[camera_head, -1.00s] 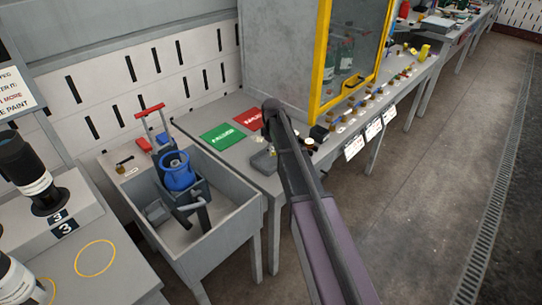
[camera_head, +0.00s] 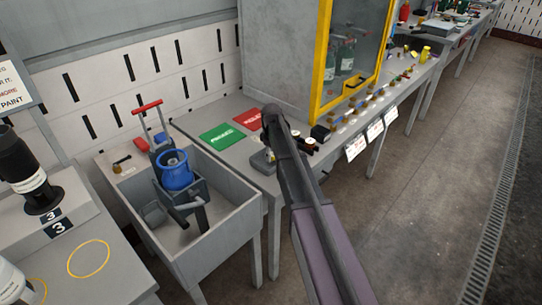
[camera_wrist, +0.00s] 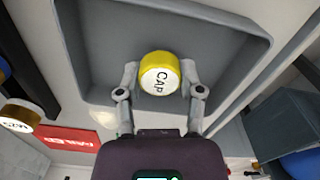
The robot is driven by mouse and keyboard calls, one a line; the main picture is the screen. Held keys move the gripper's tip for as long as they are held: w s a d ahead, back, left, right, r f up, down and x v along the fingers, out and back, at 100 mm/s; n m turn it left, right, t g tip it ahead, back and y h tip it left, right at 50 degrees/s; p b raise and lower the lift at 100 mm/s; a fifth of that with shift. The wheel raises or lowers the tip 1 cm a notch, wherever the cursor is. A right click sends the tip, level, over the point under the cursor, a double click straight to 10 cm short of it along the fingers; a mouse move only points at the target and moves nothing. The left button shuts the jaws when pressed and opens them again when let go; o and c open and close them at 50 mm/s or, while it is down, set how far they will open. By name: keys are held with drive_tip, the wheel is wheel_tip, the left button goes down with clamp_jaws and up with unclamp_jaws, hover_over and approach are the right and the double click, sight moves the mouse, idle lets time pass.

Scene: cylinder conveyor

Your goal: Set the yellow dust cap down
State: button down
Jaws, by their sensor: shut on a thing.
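The yellow dust cap (camera_wrist: 157,60), with a white face marked CAP, sits between the two fingers of my gripper (camera_wrist: 160,76) in the wrist view. My gripper is shut on it. The cap is over the inside of a shallow grey tray (camera_wrist: 255,22); I cannot tell whether it touches the tray floor. In the head view the tray (camera_head: 259,164) is on the bench, left of my arm, with a bit of yellow beside it. My arm mostly hides the gripper there.
A green mat (camera_head: 222,137) and a red mat (camera_head: 247,118) lie on the bench behind the tray. A brass cylinder (camera_wrist: 22,114) stands close by in the wrist view. A yellow-framed cabinet (camera_head: 322,60) rises behind. A sink with a blue part (camera_head: 176,170) is at left.

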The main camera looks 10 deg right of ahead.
sight(272, 154)
drive_tip(key=shift+f, duration=0.2)
drive_tip(key=shift+c, duration=1.2)
unclamp_jaws()
drive_tip(key=shift+r, duration=0.25)
wheel_tip(272, 154, up, 12)
drive_tip(key=p, duration=1.2)
drive_tip(key=shift+s, duration=0.1)
drive_tip(key=s+m, duration=1)
drive_tip(key=s, duration=1.9)
drive_tip(key=shift+d, duration=0.3)
